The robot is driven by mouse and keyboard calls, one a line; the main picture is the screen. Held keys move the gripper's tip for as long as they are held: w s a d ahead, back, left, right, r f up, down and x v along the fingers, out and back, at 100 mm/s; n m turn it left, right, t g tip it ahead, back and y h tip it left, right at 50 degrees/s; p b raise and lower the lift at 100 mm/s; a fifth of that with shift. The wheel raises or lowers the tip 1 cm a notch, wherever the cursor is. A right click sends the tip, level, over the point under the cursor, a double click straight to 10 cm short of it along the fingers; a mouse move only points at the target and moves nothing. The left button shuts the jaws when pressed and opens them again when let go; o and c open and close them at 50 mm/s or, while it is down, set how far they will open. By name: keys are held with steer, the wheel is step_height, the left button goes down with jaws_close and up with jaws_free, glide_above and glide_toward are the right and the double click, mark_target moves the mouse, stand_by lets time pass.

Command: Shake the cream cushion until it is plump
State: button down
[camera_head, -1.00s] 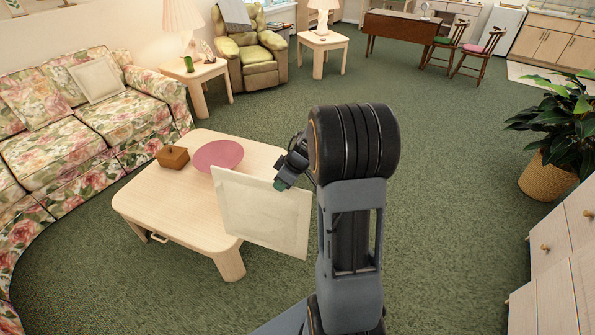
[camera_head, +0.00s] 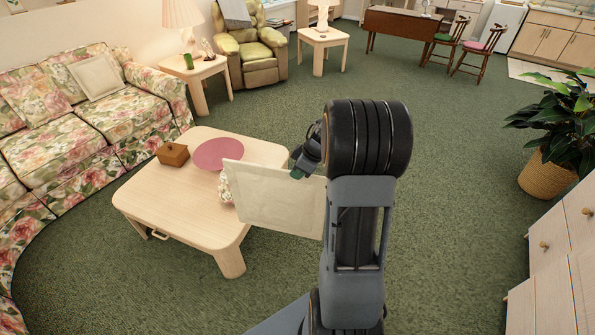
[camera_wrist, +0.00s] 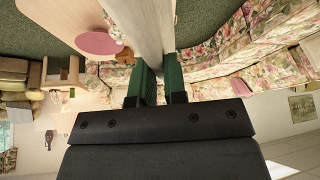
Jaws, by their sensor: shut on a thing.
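The cream cushion (camera_head: 275,200) is a thin, square, flat-looking panel hanging in the air in front of the coffee table's right end. My gripper (camera_head: 298,173) is shut on its upper edge, near the right side. In the wrist view my gripper (camera_wrist: 159,78) has its green fingers on either side of the cushion (camera_wrist: 147,25), which stretches away between them. A second cream cushion (camera_head: 97,76) rests on the floral sofa (camera_head: 125,117).
The coffee table (camera_head: 165,200) holds a brown box (camera_head: 172,154), a pink round thing (camera_head: 219,153) and a white patterned object (camera_head: 225,187) partly behind the held cushion. A drawer unit (camera_head: 565,250) and plant (camera_head: 548,170) stand at right. Green carpet is open between.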

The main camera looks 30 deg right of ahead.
step_height(320, 180, up, 3)
steer(key=shift+w, duration=0.15)
steer(key=shift+s, duration=0.2)
step_height(320, 180, down, 2)
steer(key=shift+s+a+f, duration=0.1)
steer(key=shift+s+a, duration=0.05)
steer(key=r, duration=0.2)
steer(key=w+r, duration=0.1)
steer(key=shift+d+r, duration=0.3)
steer(key=f, duration=0.3)
steer(key=s+f, duration=0.1)
steer(key=shift+a+f, duration=0.25)
steer(key=shift+f, duration=0.05)
steer(key=shift+w+d, duration=0.15)
steer(key=shift+w, duration=0.15)
steer(key=shift+s+r, duration=0.15)
